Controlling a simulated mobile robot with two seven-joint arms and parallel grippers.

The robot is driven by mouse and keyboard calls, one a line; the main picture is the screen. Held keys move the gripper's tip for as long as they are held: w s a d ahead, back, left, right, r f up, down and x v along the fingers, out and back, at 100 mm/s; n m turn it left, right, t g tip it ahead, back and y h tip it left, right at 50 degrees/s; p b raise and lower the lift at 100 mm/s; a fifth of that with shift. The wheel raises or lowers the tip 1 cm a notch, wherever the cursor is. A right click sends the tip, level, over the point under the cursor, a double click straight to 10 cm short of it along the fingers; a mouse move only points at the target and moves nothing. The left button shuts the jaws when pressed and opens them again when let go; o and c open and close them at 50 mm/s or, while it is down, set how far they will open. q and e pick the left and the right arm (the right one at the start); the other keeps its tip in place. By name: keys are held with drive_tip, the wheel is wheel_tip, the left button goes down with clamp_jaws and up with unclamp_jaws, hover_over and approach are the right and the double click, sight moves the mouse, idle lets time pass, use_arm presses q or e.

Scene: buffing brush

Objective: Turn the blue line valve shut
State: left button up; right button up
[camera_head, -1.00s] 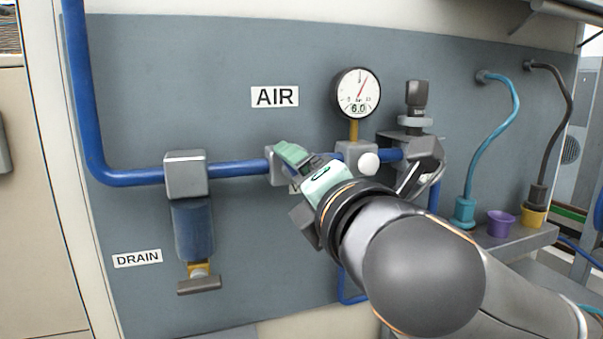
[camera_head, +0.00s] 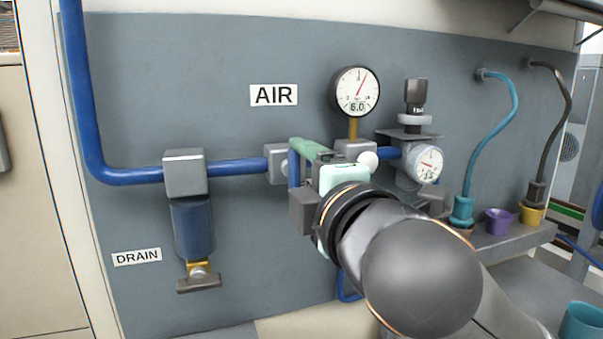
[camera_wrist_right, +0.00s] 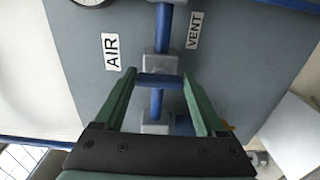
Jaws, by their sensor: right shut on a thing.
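The blue line valve's handle (camera_head: 293,170) stands about upright in the head view, across the blue pipe (camera_head: 236,168). In the right wrist view the handle (camera_wrist_right: 158,80) is a blue bar crossing the pipe, between my two green fingers. My right gripper (camera_head: 304,172) is shut on this handle; it also shows in the right wrist view (camera_wrist_right: 159,88). The grey valve body (camera_head: 277,163) shows just left of the handle, partly hidden by it and the gripper. My left gripper is not in view.
A round gauge (camera_head: 356,92) reading 6.0 and a regulator with a smaller gauge (camera_head: 427,164) sit close right of the gripper. The drain filter (camera_head: 193,228) hangs at left. Teal and black hoses and colored cups are at right. The AIR label (camera_head: 274,95) is above.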

idle(0.3)
drive_tip(key=o, duration=1.3)
drive_tip(key=b+v, duration=0.2)
drive_tip(key=v, duration=1)
drive_tip(key=shift+s+d, duration=0.1)
drive_tip(key=shift+s, duration=0.15)
